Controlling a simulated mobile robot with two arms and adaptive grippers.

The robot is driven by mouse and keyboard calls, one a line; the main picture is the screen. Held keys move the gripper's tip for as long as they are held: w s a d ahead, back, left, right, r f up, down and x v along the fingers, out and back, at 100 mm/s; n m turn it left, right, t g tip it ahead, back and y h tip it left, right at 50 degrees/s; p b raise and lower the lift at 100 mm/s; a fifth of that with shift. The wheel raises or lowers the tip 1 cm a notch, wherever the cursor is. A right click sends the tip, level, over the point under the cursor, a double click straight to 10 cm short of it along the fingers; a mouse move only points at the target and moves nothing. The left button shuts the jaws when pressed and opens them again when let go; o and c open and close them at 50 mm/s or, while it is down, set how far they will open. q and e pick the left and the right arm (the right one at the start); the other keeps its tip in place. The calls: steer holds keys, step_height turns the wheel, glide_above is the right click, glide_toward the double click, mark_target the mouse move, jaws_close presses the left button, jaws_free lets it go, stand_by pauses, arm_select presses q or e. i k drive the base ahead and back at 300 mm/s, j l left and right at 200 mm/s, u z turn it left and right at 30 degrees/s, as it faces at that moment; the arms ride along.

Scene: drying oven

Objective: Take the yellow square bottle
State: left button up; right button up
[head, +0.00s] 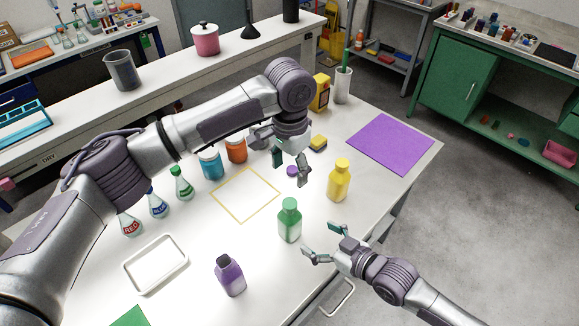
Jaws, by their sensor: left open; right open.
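The yellow square bottle (340,181) stands upright on the white table, right of the table's middle. My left gripper (291,169) is open above the table, to the left of the yellow bottle and apart from it. My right gripper (318,240) is open and empty, below the yellow bottle in the picture and just right of a green bottle (290,220). Neither gripper holds anything.
A purple bottle (229,276) and a white tray (156,264) stand nearer the front. A purple mat (390,144) lies at the right. A yellow sponge (318,142) and a purple lid (293,171) lie near my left gripper. A yellow-outlined square (226,182) is empty.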

mark_target(338, 182)
steer(key=k+l, duration=0.35)
steer(key=l, duration=0.15)
steer(key=k+l, duration=0.35)
steer(key=l, duration=0.2)
